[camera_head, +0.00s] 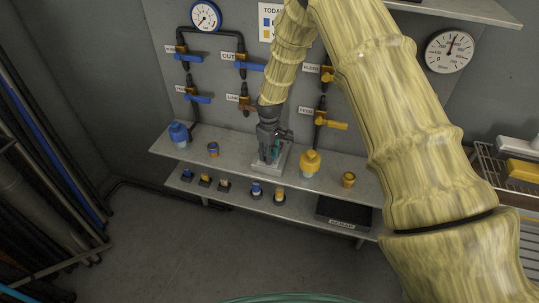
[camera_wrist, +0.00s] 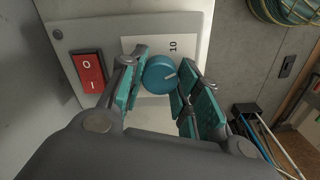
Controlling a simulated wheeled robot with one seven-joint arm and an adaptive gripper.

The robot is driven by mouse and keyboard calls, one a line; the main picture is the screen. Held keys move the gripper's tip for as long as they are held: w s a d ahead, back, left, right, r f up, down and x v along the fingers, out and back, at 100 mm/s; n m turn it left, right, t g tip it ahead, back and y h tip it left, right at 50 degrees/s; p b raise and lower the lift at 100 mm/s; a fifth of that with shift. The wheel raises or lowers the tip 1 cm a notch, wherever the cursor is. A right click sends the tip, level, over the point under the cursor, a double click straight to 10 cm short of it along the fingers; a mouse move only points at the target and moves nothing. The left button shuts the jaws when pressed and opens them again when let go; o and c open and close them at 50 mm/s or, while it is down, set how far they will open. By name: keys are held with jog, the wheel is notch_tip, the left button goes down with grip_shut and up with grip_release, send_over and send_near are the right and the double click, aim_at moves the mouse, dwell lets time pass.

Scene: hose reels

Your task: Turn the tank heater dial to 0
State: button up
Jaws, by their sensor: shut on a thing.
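The tank heater dial is a round teal knob (camera_wrist: 159,74) with a pale pointer line, on a light panel with a white label (camera_wrist: 172,46) that shows "10". In the wrist view the pointer line points to the upper right. My gripper (camera_wrist: 157,88) is shut on the dial, with teal finger pads on its left and right. In the head view my gripper (camera_head: 269,150) reaches down to a pale box (camera_head: 284,160) on the shelf. The dial is hidden there. Much of the dial scale is hidden in the wrist view.
A red switch (camera_wrist: 88,71) marked O and I sits left of the dial. On the shelf, a yellow bottle (camera_head: 310,163) stands close right of my gripper, and a blue bottle (camera_head: 179,134) stands farther left. Valves and pipes, including a yellow handle (camera_head: 331,124), are behind.

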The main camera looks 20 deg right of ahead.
jog(key=n, duration=0.3)
jog(key=shift+n+b, duration=0.35)
jog(key=shift+n, duration=0.05)
jog(key=n, duration=0.3)
jog(key=shift+d+n, duration=0.1)
jog(key=shift+n, duration=0.2)
jog(key=n, duration=0.4)
jog(key=shift+n, duration=0.3)
jog(key=n, duration=0.7)
jog(key=shift+w, duration=0.1)
jog(key=n, duration=0.3)
jog(key=shift+r+n+p, duration=0.1)
jog(key=shift+n+p, duration=0.3)
jog(key=n, duration=0.4)
jog(key=shift+n+p, duration=0.45)
jog(key=shift+n, duration=1.65)
